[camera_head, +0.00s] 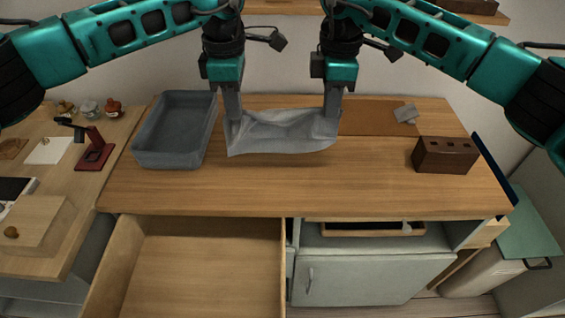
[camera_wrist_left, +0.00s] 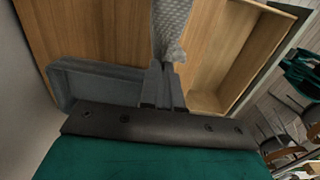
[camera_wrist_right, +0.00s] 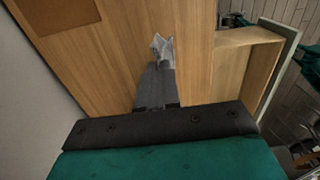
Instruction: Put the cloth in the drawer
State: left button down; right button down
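The grey cloth (camera_head: 282,133) hangs between my two grippers above the wooden worktop, sagging a little in the middle. My left gripper (camera_head: 233,116) is shut on its left end; the cloth (camera_wrist_left: 172,28) also shows at the fingertips in the left wrist view. My right gripper (camera_head: 332,114) is shut on its right end; a corner of the cloth (camera_wrist_right: 162,46) shows at the fingertips in the right wrist view. The drawer (camera_head: 205,262) below the worktop's front left is pulled open, and its visible inside is empty.
A grey bin (camera_head: 172,158) stands on the worktop left of the cloth. A dark wooden block with holes (camera_head: 445,155) stands at the right, and a small grey piece (camera_head: 405,113) lies on a brown mat (camera_head: 372,118) behind. The worktop's front (camera_head: 310,190) is clear.

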aim_at(151, 266)
jog(key=k+j, duration=0.35)
jog(key=j, duration=0.15)
jog(key=k+j, duration=0.35)
jog(key=j, duration=0.15)
